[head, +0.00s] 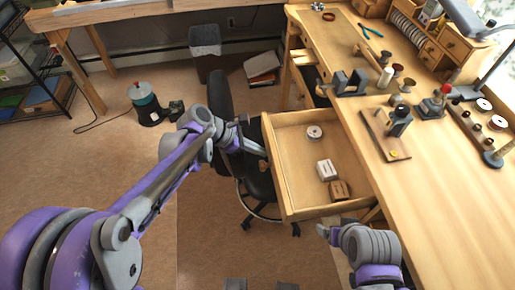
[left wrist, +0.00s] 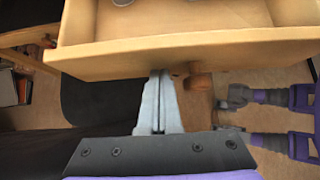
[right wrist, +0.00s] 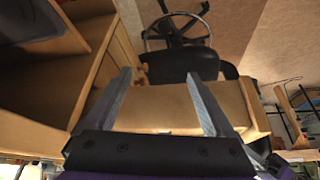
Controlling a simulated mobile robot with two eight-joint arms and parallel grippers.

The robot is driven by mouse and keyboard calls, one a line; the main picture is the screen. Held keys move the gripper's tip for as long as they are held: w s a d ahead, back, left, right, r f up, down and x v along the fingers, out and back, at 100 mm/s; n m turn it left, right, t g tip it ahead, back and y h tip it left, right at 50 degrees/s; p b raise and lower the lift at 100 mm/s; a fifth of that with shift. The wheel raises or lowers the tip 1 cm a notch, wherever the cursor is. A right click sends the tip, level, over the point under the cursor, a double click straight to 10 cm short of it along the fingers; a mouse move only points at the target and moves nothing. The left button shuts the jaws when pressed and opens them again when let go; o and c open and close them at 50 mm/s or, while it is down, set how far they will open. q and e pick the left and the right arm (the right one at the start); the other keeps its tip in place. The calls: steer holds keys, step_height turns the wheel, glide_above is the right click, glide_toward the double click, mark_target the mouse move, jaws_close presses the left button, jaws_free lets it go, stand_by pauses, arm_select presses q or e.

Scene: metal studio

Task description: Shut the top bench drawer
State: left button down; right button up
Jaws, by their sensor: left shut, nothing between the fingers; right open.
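The top bench drawer (head: 272,168) stands pulled out from the wooden workbench (head: 440,200). A round spool (head: 314,132), a white box (head: 326,169) and a brown box (head: 340,190) lie in it. My left gripper (head: 262,152) is shut and empty at the outer side of the drawer front. In the left wrist view its fingers (left wrist: 160,76) point at the drawer front (left wrist: 180,55), beside a round wooden knob (left wrist: 198,82); I cannot tell whether they touch it. My right gripper (head: 324,232) is open, near the drawer's near corner; its spread fingers (right wrist: 159,75) show in the right wrist view.
A black swivel chair (head: 222,105) stands left of the drawer, partly under my left arm. Tools and a small vise (head: 349,83) stand on the bench top. A green canister (head: 146,103), a grey bin (head: 205,42) and a black shelf rack (head: 62,70) stand farther back.

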arm_select(q)
steer(key=b, duration=0.1)
glide_above(338, 148)
steer(key=shift+a, duration=0.1)
stand_by(0.4)
steer(key=shift+w+r, duration=0.1)
